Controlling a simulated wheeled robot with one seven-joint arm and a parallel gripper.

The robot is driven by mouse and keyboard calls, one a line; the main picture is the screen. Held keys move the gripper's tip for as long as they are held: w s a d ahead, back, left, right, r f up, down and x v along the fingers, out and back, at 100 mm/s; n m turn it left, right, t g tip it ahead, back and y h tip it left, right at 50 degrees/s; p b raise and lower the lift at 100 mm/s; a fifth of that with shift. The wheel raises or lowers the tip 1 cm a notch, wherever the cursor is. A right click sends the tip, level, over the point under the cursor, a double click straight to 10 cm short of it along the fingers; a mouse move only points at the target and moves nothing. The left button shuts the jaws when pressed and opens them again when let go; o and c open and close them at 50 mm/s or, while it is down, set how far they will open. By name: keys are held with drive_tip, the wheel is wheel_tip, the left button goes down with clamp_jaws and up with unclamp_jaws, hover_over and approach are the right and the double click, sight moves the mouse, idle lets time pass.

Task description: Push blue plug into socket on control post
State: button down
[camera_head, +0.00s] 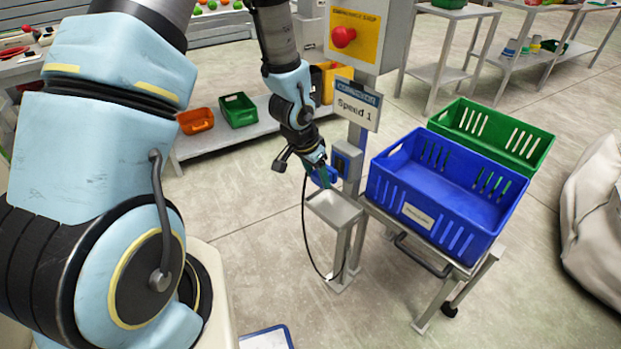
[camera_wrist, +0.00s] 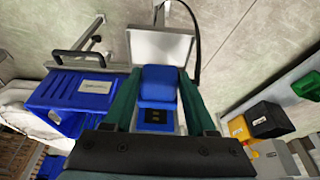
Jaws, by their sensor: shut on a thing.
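The blue plug (camera_head: 324,175) is held in my gripper (camera_head: 317,170), in front of the control post (camera_head: 357,140). In the wrist view the blue plug (camera_wrist: 159,83) sits between the two green fingers of my gripper (camera_wrist: 160,92), which are shut on it. The socket (camera_head: 346,160) is a blue-faced box on the post, just right of the plug. In the wrist view the socket (camera_wrist: 156,117) shows a dark face right by the plug's end. I cannot tell whether they touch. A black cable (camera_head: 306,225) hangs below the plug.
A grey tray stand (camera_head: 334,208) is below the plug. A blue crate (camera_head: 425,205) on a cart and a green crate (camera_head: 520,140) are to the right. A red emergency stop button (camera_head: 343,37) is above on the post. Orange and green bins (camera_head: 238,110) sit on a shelf behind.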

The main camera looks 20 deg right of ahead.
drive_tip(key=shift+w+d, duration=0.3)
drive_tip(key=shift+d, duration=0.25)
drive_tip(key=shift+w+d, duration=0.25)
drive_tip(key=shift+d, duration=0.3)
drive_tip(key=shift+w+d+p, duration=0.15)
drive_tip(key=shift+d+p, duration=0.15)
drive_tip(key=shift+d, duration=0.15)
idle(1.6)
drive_tip(key=shift+c, duration=0.6)
unclamp_jaws()
drive_tip(key=shift+r, duration=0.1)
drive_tip(key=v, duration=1)
drive_tip(key=shift+r, duration=0.35)
drive_tip(key=shift+a, duration=0.1)
